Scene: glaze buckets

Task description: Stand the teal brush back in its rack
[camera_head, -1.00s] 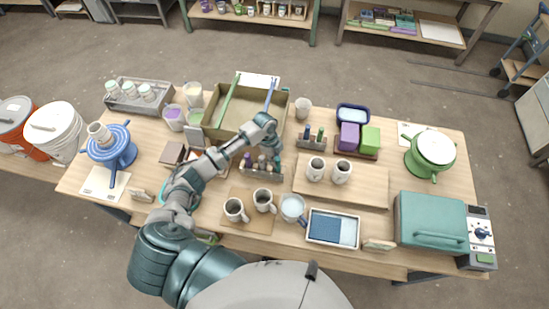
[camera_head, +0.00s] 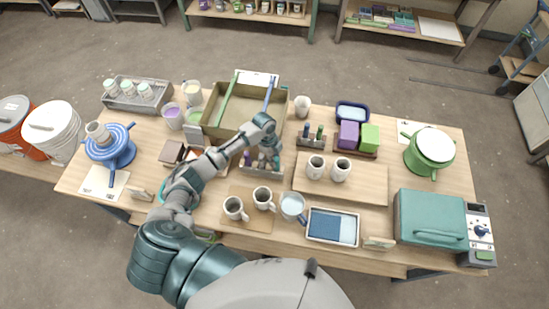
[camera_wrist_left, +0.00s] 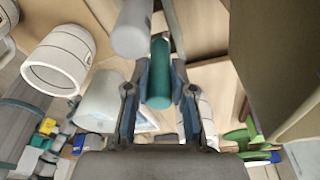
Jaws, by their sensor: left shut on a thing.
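The teal brush shows in the left wrist view as a teal cylinder (camera_wrist_left: 159,75) between the two fingers. My left gripper (camera_wrist_left: 159,92) is shut on it. The arm hides part of the rack and the brush's lower end, so I cannot tell whether the brush is in a slot. A pale grey cylinder (camera_wrist_left: 132,30) is close beside the brush in the wrist view. My right gripper is not in view.
A second small rack (camera_head: 312,142) with upright handles stands to the right. An open box (camera_head: 212,112) is behind the gripper. Mugs (camera_head: 263,198) stand in front, and more mugs (camera_head: 316,166) on a board to the right. The surroundings are crowded.

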